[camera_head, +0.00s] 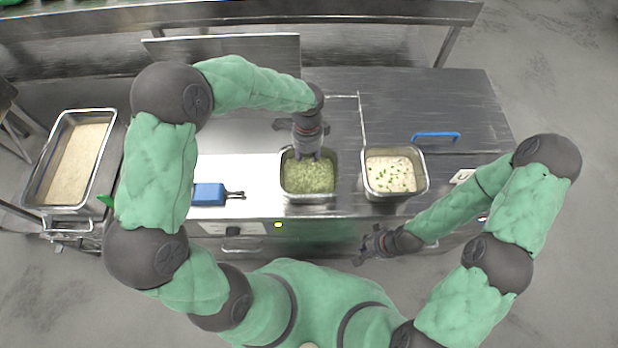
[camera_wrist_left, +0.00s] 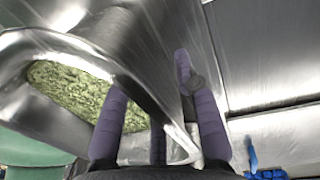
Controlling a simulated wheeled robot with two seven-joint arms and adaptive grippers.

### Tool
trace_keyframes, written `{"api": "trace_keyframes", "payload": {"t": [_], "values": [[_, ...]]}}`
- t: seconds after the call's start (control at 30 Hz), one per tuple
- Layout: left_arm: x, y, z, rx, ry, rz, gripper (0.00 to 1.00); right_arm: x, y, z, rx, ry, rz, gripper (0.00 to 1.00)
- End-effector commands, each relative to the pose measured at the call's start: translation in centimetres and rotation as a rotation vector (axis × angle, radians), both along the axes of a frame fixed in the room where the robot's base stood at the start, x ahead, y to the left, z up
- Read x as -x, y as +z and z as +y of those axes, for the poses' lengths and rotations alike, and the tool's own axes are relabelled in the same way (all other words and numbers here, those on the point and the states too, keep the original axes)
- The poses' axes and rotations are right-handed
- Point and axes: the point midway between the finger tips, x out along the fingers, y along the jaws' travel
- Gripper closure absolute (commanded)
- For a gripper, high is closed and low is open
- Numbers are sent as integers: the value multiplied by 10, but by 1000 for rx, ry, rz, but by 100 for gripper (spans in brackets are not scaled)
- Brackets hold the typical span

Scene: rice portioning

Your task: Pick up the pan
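A metal pan (camera_head: 308,197) filled with green chopped food stands at the front edge of the counter; it also fills the left of the left wrist view (camera_wrist_left: 135,85). My left gripper (camera_head: 308,155) points down at the pan's back rim. In the left wrist view my left gripper (camera_wrist_left: 165,100) has its fingers spread, with the rim passing between them; one finger lies over the food side and others beyond the rim. Contact cannot be told. My right gripper (camera_head: 369,246) hangs in front of the counter, apart from the pan, its fingers spread and empty.
A second metal pan (camera_head: 396,195) with pale food and green bits stands to the right. A blue handle (camera_head: 435,136) lies back right. A large pale-filled tray (camera_head: 107,165) stands far left.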

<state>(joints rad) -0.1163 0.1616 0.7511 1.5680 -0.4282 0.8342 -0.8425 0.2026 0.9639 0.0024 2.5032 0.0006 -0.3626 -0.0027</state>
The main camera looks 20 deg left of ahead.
Motion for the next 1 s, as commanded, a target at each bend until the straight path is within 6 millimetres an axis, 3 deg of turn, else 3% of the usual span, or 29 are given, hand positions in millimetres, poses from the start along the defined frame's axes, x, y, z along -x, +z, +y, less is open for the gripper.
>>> {"api": "trace_keyframes", "payload": {"t": [0.13, 0.23, 0.27, 0.73, 1.0], "values": [[-1, 1, 0, 1, 0, -1, 70, 0, 1, 0, 0, 0, 0, 100], [-1, 1, 0, 1, 0, -1, 98, 0, 1, 0, 0, 0, 0, 100], [-1, 1, 0, 0, 0, -2, 100, 0, 1, 0, 0, 0, 0, 100], [-2, 6, 0, 1, 1, -7, 100, 0, 2, 0, 0, 0, 0, 100], [-3, 38, 0, 1, 0, -10, 100, 0, 11, 0, 0, 0, 0, 100]]}}
